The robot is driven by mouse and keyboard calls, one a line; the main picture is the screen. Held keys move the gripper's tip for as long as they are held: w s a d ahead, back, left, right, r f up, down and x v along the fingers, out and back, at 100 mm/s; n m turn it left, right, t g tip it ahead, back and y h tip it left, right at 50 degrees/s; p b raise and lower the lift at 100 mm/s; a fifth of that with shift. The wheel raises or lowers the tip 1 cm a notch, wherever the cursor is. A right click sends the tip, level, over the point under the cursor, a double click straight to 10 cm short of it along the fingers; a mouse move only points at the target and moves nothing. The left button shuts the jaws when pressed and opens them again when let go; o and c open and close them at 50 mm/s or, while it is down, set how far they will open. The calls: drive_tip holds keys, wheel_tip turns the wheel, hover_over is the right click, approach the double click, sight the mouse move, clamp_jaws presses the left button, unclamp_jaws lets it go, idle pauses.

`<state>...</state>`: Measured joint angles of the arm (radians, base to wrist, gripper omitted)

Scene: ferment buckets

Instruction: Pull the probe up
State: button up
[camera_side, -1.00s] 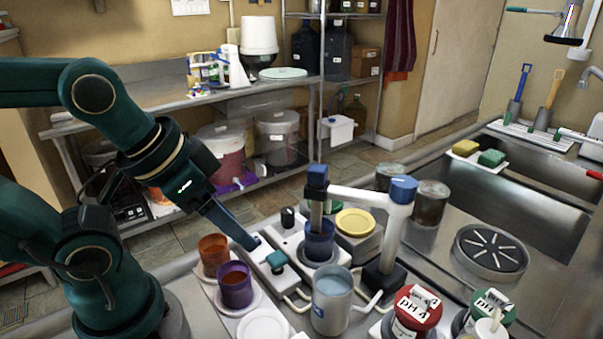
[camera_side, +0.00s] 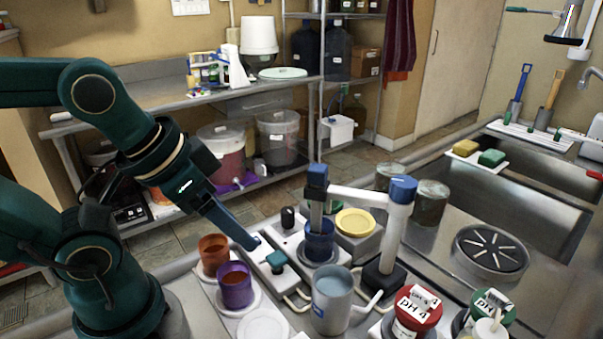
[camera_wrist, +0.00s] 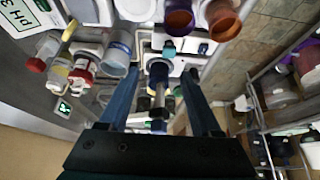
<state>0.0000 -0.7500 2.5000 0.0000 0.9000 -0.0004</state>
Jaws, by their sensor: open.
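The probe (camera_side: 318,185) has a blue cap and a grey shaft. It hangs upright from a white arm with a blue-capped post (camera_side: 401,210). Its lower end is inside a dark blue cup (camera_side: 320,247); the tip is hidden. My gripper (camera_side: 251,243) is left of the probe, tilted down toward a white unit with a teal knob (camera_side: 276,260). In the wrist view, my gripper (camera_wrist: 163,70) is open, its two blue fingers apart, with the probe (camera_wrist: 157,98) seen between them, beyond the fingers. It does not appear to touch the probe.
A grey mug (camera_side: 331,300) stands in front of the cup. Orange (camera_side: 213,256) and purple (camera_side: 236,288) cups stand at left on white saucers. A yellow dish (camera_side: 355,222) is behind the probe. The pH 4 jar (camera_side: 412,312) is at front right. The sink (camera_side: 530,180) is farther right.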

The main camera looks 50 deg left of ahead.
wheel_tip(320, 180, up, 8)
drive_tip(key=f+n+g+y, duration=0.1)
drive_tip(key=n+g+y, duration=0.15)
drive_tip(key=n, duration=0.45)
hover_over(317, 168)
drive_tip(key=s+d, duration=0.1)
drive_tip(key=s, duration=0.1)
drive_tip(key=shift+w+d+r+t, duration=0.1)
drive_tip(key=shift+w+r+t, duration=0.05)
drive_tip(key=shift+r+t, duration=0.1)
drive_tip(key=shift+x, duration=2.35)
clamp_jaws()
